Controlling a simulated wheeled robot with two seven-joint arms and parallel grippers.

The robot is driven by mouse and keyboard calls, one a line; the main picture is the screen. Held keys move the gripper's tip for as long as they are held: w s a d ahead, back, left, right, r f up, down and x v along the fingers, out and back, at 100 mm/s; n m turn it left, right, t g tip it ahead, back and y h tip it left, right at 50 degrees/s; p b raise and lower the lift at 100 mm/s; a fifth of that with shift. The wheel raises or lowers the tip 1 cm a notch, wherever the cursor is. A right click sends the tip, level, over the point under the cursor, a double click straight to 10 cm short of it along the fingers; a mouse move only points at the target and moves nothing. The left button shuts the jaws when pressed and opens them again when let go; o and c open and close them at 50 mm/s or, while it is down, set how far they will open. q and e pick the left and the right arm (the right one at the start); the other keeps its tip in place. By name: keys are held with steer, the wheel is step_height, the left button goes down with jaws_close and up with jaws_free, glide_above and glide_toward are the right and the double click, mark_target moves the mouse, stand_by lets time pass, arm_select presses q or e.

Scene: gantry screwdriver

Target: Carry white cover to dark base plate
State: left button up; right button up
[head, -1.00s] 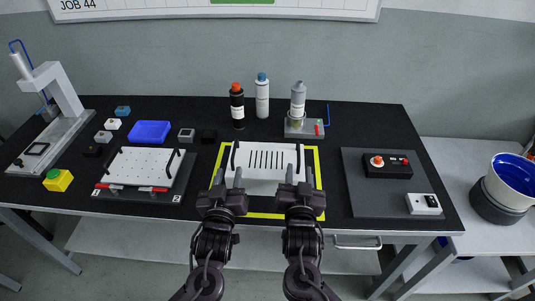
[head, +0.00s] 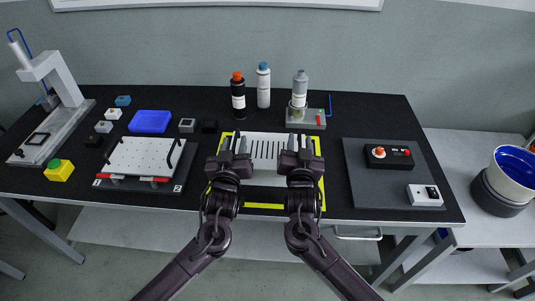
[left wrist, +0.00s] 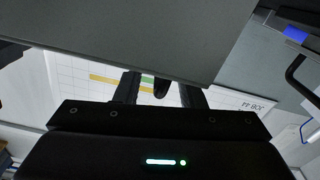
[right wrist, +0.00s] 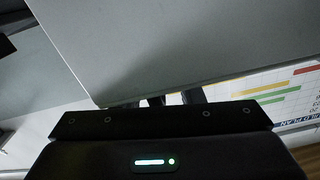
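The white cover (head: 268,172) with dark slots lies within a yellow outline on the black bench, in the head view. My left gripper (head: 236,146) is over its left end and my right gripper (head: 299,145) over its right end, where they mostly hide its black handles. Both look open, with fingers apart. A large grey surface, apparently the cover up close, fills the upper part of the left wrist view (left wrist: 150,35) and right wrist view (right wrist: 150,45). The dark base plate (head: 120,184), with number labels, lies at left under a white perforated plate (head: 140,157).
A blue tray (head: 150,121) and several small blocks lie behind the perforated plate. Bottles (head: 238,100) stand behind the cover. A grey mat (head: 370,188) with a control box (head: 388,157) lies at right. A press stand (head: 60,85) is at far left.

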arm_select(q)
steer(key=shift+w, duration=0.4)
arm_select(e)
steer(key=shift+w, duration=0.4)
arm_select(q)
steer(key=shift+c, duration=0.2)
jaws_close()
arm_select(e)
jaws_close()
arm_select(q)
steer(key=shift+d, duration=0.1)
steer(key=shift+r, duration=0.1)
arm_select(e)
steer(key=shift+r, duration=0.1)
